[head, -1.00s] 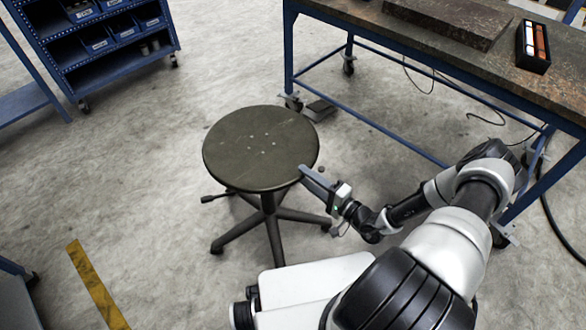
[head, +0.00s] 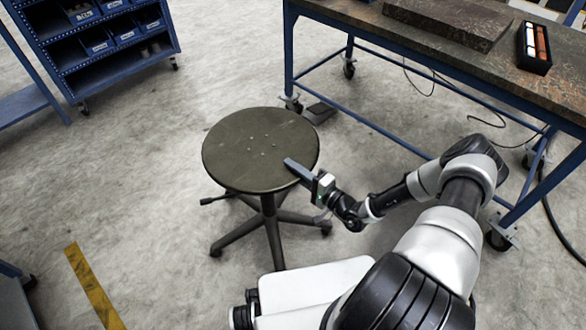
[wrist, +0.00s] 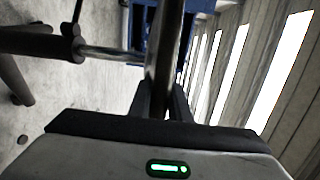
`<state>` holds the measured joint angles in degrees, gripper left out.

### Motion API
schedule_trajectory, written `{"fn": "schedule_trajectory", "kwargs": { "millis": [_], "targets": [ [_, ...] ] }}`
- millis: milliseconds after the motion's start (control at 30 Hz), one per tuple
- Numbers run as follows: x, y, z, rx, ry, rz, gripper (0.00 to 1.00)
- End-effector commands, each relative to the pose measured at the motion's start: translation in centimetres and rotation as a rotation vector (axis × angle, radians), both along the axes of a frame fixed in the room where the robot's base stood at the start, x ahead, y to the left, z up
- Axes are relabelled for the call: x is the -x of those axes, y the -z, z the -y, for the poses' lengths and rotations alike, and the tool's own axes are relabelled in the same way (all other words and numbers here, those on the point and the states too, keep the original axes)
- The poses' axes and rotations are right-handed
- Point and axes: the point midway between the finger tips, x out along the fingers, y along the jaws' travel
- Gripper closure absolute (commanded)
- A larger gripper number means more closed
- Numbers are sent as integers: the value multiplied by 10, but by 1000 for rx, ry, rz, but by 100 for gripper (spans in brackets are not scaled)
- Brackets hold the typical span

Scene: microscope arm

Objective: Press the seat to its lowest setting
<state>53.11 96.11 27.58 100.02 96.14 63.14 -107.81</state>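The round dark stool seat (head: 262,148) sits on a central column (head: 269,204) above a dark base with several legs. An adjustment lever (head: 214,200) points left below the seat. My gripper (head: 290,165) reaches in from the right, with one grey finger lying across the seat's right rim. In the wrist view the seat shows nearly edge-on (wrist: 168,45), with the column (wrist: 108,52) running left. My fingertips are close to the seat in that view.
A blue-framed workbench (head: 430,40) stands at the right back, with a slab (head: 450,20) and a small black tray (head: 534,62) on top. A blue shelf cart (head: 95,45) is at the left back.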

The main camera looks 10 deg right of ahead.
Motion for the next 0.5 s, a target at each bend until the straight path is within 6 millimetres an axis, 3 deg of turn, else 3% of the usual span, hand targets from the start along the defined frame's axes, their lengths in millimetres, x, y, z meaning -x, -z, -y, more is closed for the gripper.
{"fn": "schedule_trajectory", "kwargs": {
  "millis": [133, 233, 500],
  "targets": [
    [0, 1, 0, 0, 0, 0, 100],
    [0, 12, 0, 0, 0, 0, 100],
    [1, 82, 0, 0, 1, -2, 100]
  ]
}}
